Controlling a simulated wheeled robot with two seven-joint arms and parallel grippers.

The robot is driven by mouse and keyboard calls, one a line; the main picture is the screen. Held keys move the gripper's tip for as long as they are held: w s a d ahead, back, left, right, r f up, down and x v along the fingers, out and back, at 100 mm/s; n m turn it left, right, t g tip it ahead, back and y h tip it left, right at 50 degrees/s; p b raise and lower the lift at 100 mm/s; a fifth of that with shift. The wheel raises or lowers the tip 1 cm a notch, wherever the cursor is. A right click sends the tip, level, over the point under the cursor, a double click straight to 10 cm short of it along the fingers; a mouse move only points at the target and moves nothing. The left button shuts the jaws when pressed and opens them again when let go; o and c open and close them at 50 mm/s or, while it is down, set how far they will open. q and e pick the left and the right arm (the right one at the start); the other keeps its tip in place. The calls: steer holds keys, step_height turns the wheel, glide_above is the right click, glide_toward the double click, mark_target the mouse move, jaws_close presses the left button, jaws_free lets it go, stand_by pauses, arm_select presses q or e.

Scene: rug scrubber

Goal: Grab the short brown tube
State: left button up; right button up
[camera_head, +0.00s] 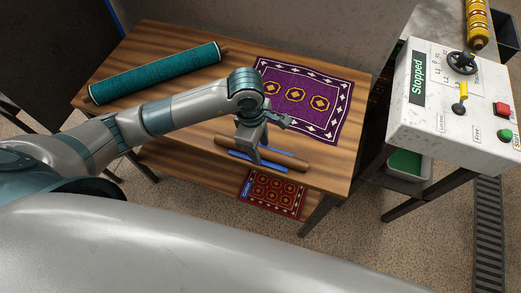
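The short brown tube (289,161) lies near the front edge of the wooden table, with blue strips along it. My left gripper (258,154) comes down from above at the tube's middle. Its finger crosses in front of the tube and hides a small part of it. I cannot tell whether the fingers touch the tube or how far apart they are. My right gripper is not in view.
On the wooden table (190,43) lie a teal roll (155,73) at the back left and a purple patterned rug (305,95) at the right. A small red rug (272,194) lies on the lower shelf. A white control box (425,118) reading "Stopped" stands at the right.

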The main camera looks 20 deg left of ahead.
mark_target(262, 149)
arm_select(q)
steer(key=c, duration=0.9)
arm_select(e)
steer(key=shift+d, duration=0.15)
arm_select(q)
jaws_close()
jaws_free()
steer(key=shift+r, duration=0.15)
